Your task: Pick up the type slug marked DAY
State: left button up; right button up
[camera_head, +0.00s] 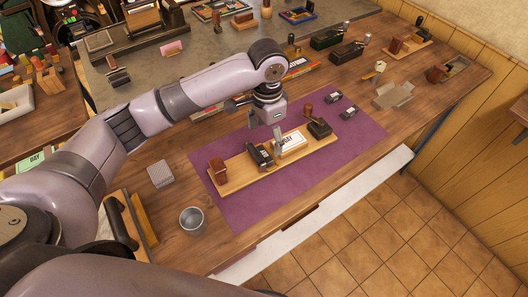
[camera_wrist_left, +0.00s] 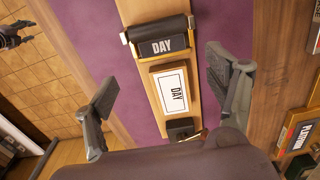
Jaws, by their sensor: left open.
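The type slug marked DAY (camera_wrist_left: 163,46) is a dark block with white letters, set at a dark roller-like part on the wooden board. In the head view this dark assembly (camera_head: 258,155) sits left of a white card. The card marked DAY (camera_wrist_left: 173,93) lies on the board and also shows in the head view (camera_head: 291,142). My left gripper (camera_head: 277,142) is over the board near the card, pointing down. In the left wrist view its open fingers (camera_wrist_left: 166,88) stand on either side of the board, with nothing between them held. A dark gripper-like part, apparently my right gripper (camera_wrist_left: 14,36), shows at the edge.
The wooden board (camera_head: 236,174) lies on a purple mat (camera_head: 245,212). Two small dark blocks (camera_head: 333,97) (camera_head: 348,113) lie on the mat's far right. A grey metal cup (camera_head: 192,220) stands left of the mat. A black stamp (camera_head: 319,129) stands at the board's right end.

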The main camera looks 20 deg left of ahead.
aim_at(266, 153)
pick_arm(q)
notch_tip(266, 153, down, 3)
jog(key=shift+w+r, duration=0.1)
jog(key=shift+r, duration=0.05)
jog(key=shift+f+p, duration=0.2)
jog(key=shift+p, duration=0.1)
notch_tip(266, 153, down, 4)
jog(key=shift+w+a+r+p, duration=0.1)
jog(key=shift+w+r+p, duration=0.05)
jog(key=shift+p, duration=0.5)
jog(key=shift+f, duration=0.5)
pick_arm(e)
jog(key=shift+w+a+r, duration=0.2)
jog(key=shift+w+r, duration=0.3)
jog(key=shift+r, duration=0.1)
jog(key=shift+w+a+r, duration=0.2)
jog(key=shift+w+r, duration=0.3)
jog(key=shift+r, duration=0.05)
pick_arm(q)
jog(key=c, duration=0.4)
jog(key=shift+s+f, duration=0.1)
jog(key=shift+s, duration=0.1)
jog(key=c, duration=1.1)
pick_arm(e)
jog(key=shift+w+d+t, duration=0.2)
jog(key=shift+w+t, duration=0.1)
pick_arm(q)
jog(key=shift+c, duration=0.2)
